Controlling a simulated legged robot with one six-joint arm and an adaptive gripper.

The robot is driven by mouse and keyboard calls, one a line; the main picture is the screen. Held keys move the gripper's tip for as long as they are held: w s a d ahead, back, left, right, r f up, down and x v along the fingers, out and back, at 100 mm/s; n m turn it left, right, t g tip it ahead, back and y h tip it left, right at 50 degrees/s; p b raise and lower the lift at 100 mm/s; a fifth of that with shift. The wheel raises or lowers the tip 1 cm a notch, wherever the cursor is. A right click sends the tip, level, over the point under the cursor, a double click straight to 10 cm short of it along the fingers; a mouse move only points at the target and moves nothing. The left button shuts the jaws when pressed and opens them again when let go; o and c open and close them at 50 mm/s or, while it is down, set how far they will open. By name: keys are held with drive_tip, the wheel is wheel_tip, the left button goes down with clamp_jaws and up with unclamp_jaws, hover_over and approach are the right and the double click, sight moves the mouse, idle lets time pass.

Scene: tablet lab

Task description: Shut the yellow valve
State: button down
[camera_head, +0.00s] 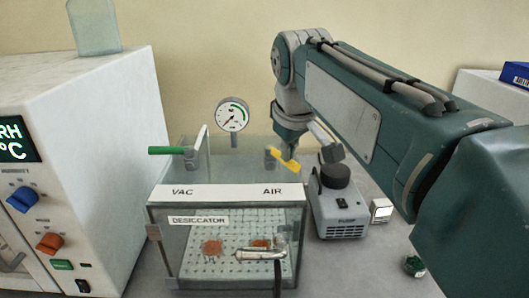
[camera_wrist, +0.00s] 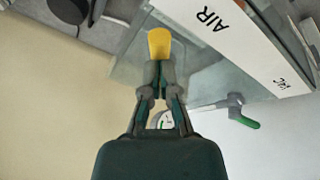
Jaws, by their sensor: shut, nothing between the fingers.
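The yellow valve handle (camera_head: 290,163) sits on top of the clear desiccator box, behind the AIR label. It slants down to the right in the head view. My gripper (camera_head: 288,153) is above the handle, its fingers pointing down at it. In the wrist view the broad yellow end (camera_wrist: 159,43) shows just beyond my fingertips (camera_wrist: 158,68). The fingers look closed together with nothing between them. Whether they touch the handle I cannot tell.
A green valve handle (camera_head: 166,150) stands behind the VAC label. A round gauge (camera_head: 232,115) rises behind the desiccator (camera_head: 160,260). A grey pump (camera_head: 338,215) stands close on the right. A large white oven (camera_head: 105,140) fills the left. Bare bench shows at the front right.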

drive_tip(key=d+n, duration=0.1)
drive_tip(key=n, duration=0.1)
drive_tip(key=w+n+y, duration=0.1)
drive_tip(key=w+d+n+y, duration=0.1)
drive_tip(key=n, duration=0.1)
drive_tip(key=shift+w+d+f+n+g, duration=0.1)
drive_tip(key=shift+d+n+g, duration=0.2)
drive_tip(key=w+n, duration=0.1)
drive_tip(key=n+y, duration=0.1)
drive_tip(key=n, duration=0.1)
drive_tip(key=shift+w+d+g, duration=0.3)
drive_tip(key=shift+w+d, duration=0.05)
drive_tip(key=shift+d, duration=0.05)
drive_tip(key=shift+w, duration=0.2)
drive_tip(key=shift+w+d, duration=0.1)
drive_tip(key=shift+w, duration=0.05)
